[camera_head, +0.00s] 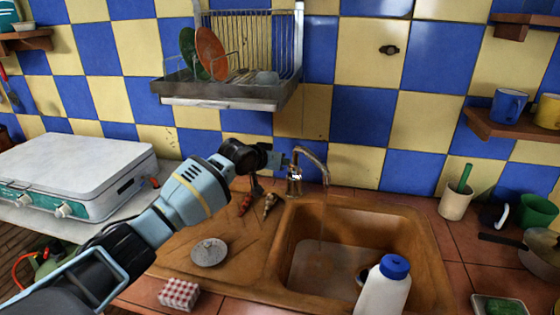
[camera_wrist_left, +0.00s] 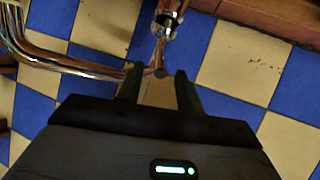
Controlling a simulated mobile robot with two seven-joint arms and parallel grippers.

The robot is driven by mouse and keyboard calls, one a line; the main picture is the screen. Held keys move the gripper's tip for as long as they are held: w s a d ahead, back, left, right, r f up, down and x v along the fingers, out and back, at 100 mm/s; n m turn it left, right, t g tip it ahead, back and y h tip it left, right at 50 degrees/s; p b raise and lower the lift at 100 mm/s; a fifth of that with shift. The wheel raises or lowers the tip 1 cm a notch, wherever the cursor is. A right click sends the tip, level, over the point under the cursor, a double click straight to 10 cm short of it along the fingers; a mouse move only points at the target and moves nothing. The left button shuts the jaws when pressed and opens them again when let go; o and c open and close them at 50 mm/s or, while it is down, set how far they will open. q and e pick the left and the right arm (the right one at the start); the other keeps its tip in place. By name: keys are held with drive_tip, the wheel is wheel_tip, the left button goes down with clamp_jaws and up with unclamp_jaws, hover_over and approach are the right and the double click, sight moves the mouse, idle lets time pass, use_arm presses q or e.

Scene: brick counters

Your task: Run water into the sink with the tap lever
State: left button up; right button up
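The chrome tap (camera_head: 294,184) stands at the back edge of the brown sink (camera_head: 420,238), its spout (camera_head: 314,160) arching over the basin. A faint vertical streak like running water (camera_head: 322,215) hangs below the spout, and the basin floor looks pale and wet. My left gripper (camera_head: 283,160) is right at the top of the tap. In the left wrist view, the fingers (camera_wrist_left: 160,83) are apart, with the tip of the thin tap lever (camera_wrist_left: 159,60) between or just beyond them; contact cannot be told. The spout (camera_wrist_left: 70,62) curves at the left there. My right gripper is in neither view.
A white bottle with blue cap (camera_head: 388,285) stands at the sink's front. A dish rack (camera_head: 225,92) hangs above the tap's left. A cup with a green handle (camera_head: 456,202) and a pan (camera_head: 540,255) stand to the right. A white stove (camera_head: 75,175) is at left.

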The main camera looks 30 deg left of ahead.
use_arm(q)
drive_tip(key=v, duration=0.3)
drive_tip(key=shift+s+r+p, duration=0.2)
drive_tip(key=shift+s+p, duration=0.15)
drive_tip(key=shift+s, duration=0.05)
